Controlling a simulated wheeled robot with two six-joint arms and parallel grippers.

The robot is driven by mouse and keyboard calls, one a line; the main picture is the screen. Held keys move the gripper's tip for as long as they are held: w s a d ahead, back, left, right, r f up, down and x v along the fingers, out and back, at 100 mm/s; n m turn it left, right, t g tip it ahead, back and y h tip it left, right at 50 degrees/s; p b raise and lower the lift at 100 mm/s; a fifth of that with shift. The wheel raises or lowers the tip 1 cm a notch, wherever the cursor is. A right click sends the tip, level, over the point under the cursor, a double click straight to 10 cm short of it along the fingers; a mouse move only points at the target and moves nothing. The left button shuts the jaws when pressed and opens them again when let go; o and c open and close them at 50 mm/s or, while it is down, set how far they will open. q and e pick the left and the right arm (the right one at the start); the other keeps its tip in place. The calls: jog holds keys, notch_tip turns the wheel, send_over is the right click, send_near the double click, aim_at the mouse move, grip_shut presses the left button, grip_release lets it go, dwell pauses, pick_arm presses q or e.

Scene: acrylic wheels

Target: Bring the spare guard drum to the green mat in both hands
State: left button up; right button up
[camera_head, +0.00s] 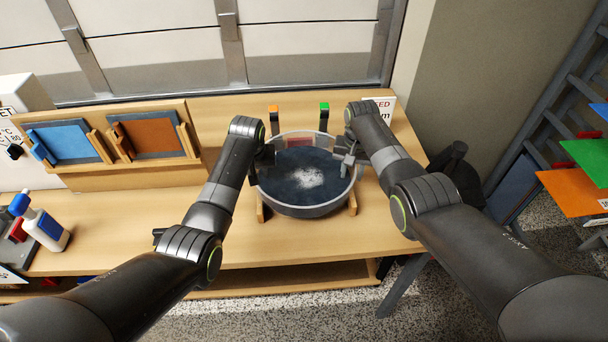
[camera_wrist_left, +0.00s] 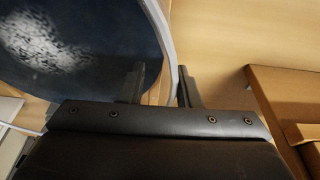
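A round, clear-walled drum (camera_head: 308,207) with a dark blue inside and a whitish patch sits on wooden supports on the bench. My left gripper (camera_head: 264,157) is at its left rim. In the left wrist view, the left fingers (camera_wrist_left: 158,88) stand apart, with the drum's pale rim (camera_wrist_left: 168,45) running between them. My right gripper (camera_head: 346,162) is at the right rim, partly hidden by its own wrist; its finger gap is unclear. I cannot pick out a green mat; a green sheet (camera_head: 588,158) shows on the right rack.
The wooden bench (camera_head: 110,215) has free room left of the drum. A white bottle with a blue cap (camera_head: 45,228) stands at the far left. Blue (camera_head: 65,140) and brown (camera_head: 150,133) panels lean behind. Orange (camera_head: 273,118) and green (camera_head: 324,112) topped posts stand behind the drum.

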pick_arm(q)
jog(key=shift+f, duration=0.15)
pick_arm(e)
jog(key=shift+f, duration=0.15)
pick_arm(q)
jog(key=shift+c, duration=0.4)
pick_arm(e)
jog(key=shift+c, duration=0.4)
pick_arm(q)
grip_shut()
pick_arm(e)
grip_shut()
